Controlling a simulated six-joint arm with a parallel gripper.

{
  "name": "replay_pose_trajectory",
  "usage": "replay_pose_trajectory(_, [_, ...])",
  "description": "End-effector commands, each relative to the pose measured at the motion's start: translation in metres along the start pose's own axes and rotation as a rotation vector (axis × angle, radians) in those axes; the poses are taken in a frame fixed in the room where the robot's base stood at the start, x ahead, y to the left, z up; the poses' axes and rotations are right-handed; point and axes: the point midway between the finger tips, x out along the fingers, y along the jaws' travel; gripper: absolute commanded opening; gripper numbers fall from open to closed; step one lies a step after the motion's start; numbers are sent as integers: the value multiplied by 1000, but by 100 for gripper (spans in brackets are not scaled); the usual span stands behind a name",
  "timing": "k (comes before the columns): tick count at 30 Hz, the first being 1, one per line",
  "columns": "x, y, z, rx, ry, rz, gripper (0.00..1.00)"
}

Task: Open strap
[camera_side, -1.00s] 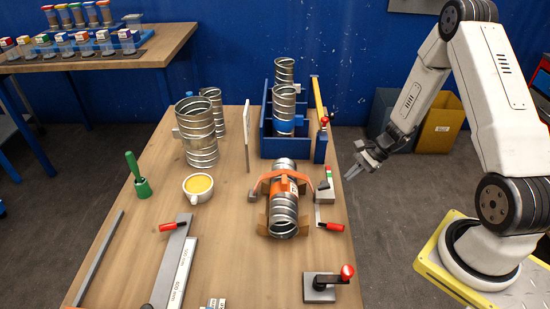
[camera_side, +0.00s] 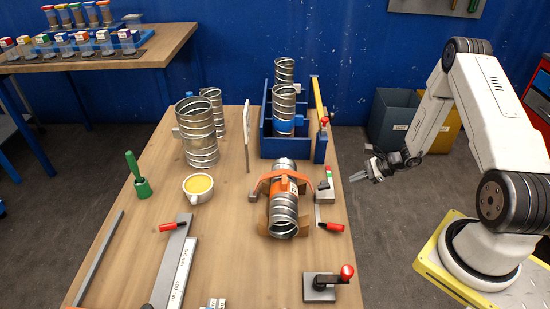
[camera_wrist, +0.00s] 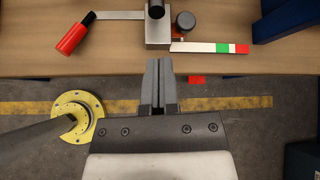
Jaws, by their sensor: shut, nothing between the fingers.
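The orange strap (camera_side: 272,178) arches over a ribbed metal spiral duct (camera_side: 284,212) that lies in a cradle on the table. At the strap's right end stands a grey clamp block (camera_side: 324,193) with a lever tipped in green, white and red. In the wrist view the block (camera_wrist: 158,32) is just beyond my fingertips, with the striped lever (camera_wrist: 215,47) to its right. My gripper (camera_side: 359,178) is shut and empty, off the table's right edge and apart from the block. In the wrist view its fingers (camera_wrist: 158,70) lie together. The strap is not visible there.
A red-handled clamp (camera_side: 330,226) sits right of the duct, its handle also in the wrist view (camera_wrist: 72,36). A blue rack (camera_side: 267,138) with ducts stands behind.

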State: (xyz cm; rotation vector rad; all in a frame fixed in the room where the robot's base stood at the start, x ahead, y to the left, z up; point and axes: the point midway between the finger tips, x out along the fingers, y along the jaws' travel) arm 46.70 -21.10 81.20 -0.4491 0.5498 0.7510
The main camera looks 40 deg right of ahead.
Motion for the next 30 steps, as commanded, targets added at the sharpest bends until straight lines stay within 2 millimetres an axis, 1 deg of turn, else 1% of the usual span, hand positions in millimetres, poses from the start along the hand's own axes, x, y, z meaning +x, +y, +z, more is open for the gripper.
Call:
replay_pose_trajectory(12, [57, 2, 0, -3, 1, 5, 0])
replay_pose_trajectory(16, [71, 1, 0, -3, 1, 4, 0])
replay_pose_trajectory(22, [83, 1, 0, -2, 1, 3, 0])
replay_pose_trajectory(30, [84, 1, 0, -1, 1, 2, 0])
